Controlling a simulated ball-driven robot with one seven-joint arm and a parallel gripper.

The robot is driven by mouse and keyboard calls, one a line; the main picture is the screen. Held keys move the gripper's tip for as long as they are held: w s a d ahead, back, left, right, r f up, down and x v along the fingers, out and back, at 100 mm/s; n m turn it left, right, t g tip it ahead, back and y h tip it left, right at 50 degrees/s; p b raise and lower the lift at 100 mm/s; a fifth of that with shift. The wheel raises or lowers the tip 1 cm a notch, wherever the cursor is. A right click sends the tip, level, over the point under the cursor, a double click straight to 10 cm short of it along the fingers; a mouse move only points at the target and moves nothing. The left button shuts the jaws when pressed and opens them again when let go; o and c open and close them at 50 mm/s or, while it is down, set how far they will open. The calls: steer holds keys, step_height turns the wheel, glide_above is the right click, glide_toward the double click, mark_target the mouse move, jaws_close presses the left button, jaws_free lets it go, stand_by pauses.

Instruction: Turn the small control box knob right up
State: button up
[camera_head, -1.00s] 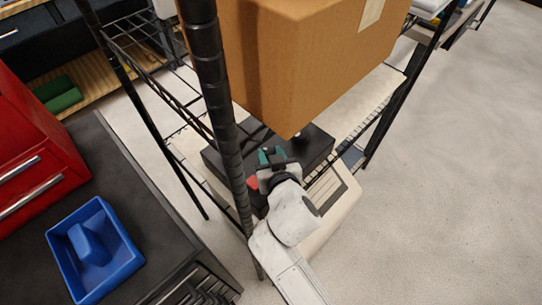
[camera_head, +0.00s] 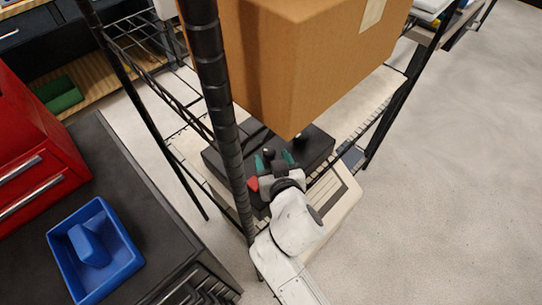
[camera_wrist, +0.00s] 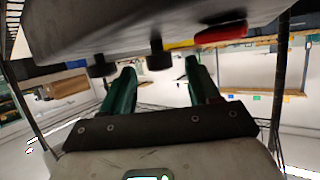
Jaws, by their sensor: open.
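The black control box (camera_head: 318,146) lies on the wire shelf under a cardboard box. In the wrist view its dark body (camera_wrist: 150,25) fills the top, with short black knobs sticking out below. One knob (camera_wrist: 160,56) is between my gripper's fingertips in that picture, and a black knob (camera_head: 268,152) also shows between them in the head view. Another knob (camera_wrist: 102,67) is left of the left finger. A red part (camera_wrist: 222,33) with a yellow patch is at the right. My gripper (camera_head: 273,160) is open, its green fingers apart. Contact with the knob cannot be told.
The large cardboard box (camera_head: 300,60) hangs close above the control box. A thick black rack post (camera_head: 222,110) stands just left of my arm. A blue bin (camera_head: 110,265) and red drawers (camera_head: 35,150) are on the dark bench at left. Open floor lies to the right.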

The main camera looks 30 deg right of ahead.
steer(key=v, duration=0.9)
steer(key=shift+f, duration=0.15)
